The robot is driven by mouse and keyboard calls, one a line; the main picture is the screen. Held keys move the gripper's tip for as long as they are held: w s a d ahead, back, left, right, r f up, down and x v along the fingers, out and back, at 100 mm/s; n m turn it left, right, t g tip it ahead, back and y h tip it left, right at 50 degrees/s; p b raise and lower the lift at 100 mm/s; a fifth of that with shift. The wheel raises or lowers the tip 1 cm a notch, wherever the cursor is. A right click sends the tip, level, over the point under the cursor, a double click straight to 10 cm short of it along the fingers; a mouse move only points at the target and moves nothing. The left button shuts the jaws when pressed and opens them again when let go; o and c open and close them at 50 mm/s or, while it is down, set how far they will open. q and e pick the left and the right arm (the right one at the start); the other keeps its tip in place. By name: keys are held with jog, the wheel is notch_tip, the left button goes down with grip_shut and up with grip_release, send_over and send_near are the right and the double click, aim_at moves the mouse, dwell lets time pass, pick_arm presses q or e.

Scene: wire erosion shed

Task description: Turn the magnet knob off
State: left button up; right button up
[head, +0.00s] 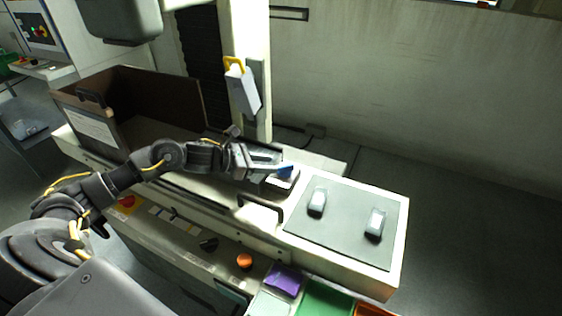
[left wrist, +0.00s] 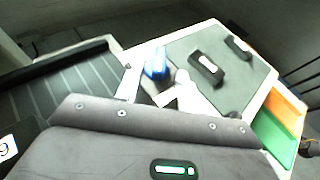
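The magnet knob (head: 286,171) is a small blue handle on a pale block on the machine's bed. It also shows in the left wrist view (left wrist: 157,65), just past my fingertips. My left gripper (head: 276,167) reaches in from the left and is close to the knob. In the left wrist view its two pale fingers stand apart, with the blue handle between or just beyond their tips. Whether a finger touches it I cannot tell. My right gripper is not in view.
A grey mat (head: 335,242) with two pale-topped blocks (head: 317,200) (head: 375,222) lies to the right. A dark open-topped box (head: 165,95) stands behind my left arm. Purple (head: 284,279) and green (head: 325,299) bins are at the front. A white holder (head: 243,92) hangs on the column.

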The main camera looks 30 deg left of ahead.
aim_at(282, 166)
pick_arm(q)
jog(key=p+x, duration=0.1)
jog(key=x, duration=0.4)
jog(key=shift+w+f, duration=0.1)
grip_shut()
